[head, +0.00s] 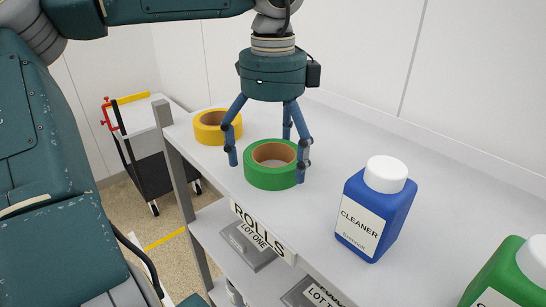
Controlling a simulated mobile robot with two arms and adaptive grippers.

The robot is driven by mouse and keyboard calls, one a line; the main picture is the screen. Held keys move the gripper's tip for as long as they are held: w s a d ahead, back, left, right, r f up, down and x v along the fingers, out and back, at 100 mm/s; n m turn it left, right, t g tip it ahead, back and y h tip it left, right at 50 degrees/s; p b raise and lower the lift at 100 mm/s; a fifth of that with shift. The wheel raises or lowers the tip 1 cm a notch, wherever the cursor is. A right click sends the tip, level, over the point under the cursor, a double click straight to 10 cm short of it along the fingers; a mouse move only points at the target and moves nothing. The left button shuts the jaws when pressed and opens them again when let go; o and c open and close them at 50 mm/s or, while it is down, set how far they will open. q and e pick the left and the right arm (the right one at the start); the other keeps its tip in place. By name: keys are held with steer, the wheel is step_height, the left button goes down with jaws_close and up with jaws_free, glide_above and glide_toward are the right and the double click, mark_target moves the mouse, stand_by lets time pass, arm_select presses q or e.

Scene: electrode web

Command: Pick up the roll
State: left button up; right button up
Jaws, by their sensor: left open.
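A green tape roll (262,178) with a brown core lies flat on the white shelf top, behind the ROLLS label. A yellow tape roll (214,128) lies flat farther back, to its left. My left gripper (268,165) points down over the green roll with its blue fingers spread. One finger is at the roll's left side, one at its right side, and one behind it. I cannot tell whether the fingers touch the roll. My right gripper does not show.
A blue CLEANER bottle (375,210) with a white cap stands right of the green roll. A green bottle (512,275) stands at the lower right corner. Labelled boxes, one a LOT ONE box (243,246), lie on the lower shelf. A cart (150,150) stands at the left.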

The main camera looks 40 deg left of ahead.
arm_select(q)
steer(key=shift+d, duration=0.1)
steer(key=shift+c, duration=0.8)
steer(key=c, duration=0.9)
steer(key=shift+c, duration=0.3)
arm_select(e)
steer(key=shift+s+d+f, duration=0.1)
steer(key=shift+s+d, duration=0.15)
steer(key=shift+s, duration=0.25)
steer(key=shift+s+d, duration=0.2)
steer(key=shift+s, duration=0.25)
arm_select(q)
steer(key=shift+r, duration=0.1)
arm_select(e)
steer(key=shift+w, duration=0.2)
